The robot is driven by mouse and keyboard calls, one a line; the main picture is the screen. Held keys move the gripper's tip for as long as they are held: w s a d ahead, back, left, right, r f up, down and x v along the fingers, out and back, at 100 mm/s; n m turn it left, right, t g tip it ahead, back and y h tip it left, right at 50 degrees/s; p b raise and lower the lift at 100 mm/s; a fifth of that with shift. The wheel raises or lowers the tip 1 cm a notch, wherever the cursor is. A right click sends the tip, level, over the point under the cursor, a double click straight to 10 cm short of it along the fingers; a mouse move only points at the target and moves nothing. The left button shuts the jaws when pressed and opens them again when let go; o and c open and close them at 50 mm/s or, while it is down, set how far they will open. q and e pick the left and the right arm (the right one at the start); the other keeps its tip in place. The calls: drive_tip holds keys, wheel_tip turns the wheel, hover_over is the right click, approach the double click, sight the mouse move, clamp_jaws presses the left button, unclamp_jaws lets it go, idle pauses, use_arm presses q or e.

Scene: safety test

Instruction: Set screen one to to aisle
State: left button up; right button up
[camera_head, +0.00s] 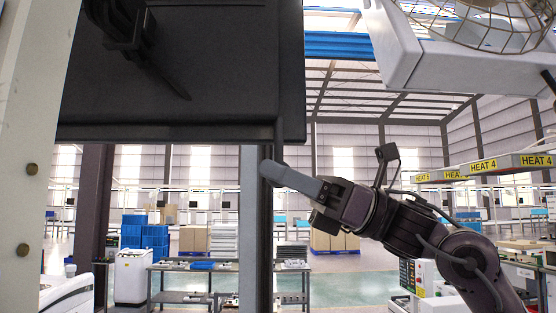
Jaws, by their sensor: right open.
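What the screen displays does not show. My right gripper (273,168) comes in from the right, just below the screen's lower right corner. It is open, and a light grey finger points left towards the corner. Nothing shows held in it. I cannot tell whether a finger touches the screen's edge.
A pale post (30,130) stands at the left edge. A white fixture with a wire cage (480,25) hangs at the upper right. Behind are workbenches (195,268), blue crates (145,237), cartons (193,238) and yellow HEAT 4 signs (483,166). Green floor shows farther back.

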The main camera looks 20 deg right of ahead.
drive_tip(key=shift+w+a, duration=0.1)
drive_tip(key=shift+c, duration=0.4)
clamp_jaws()
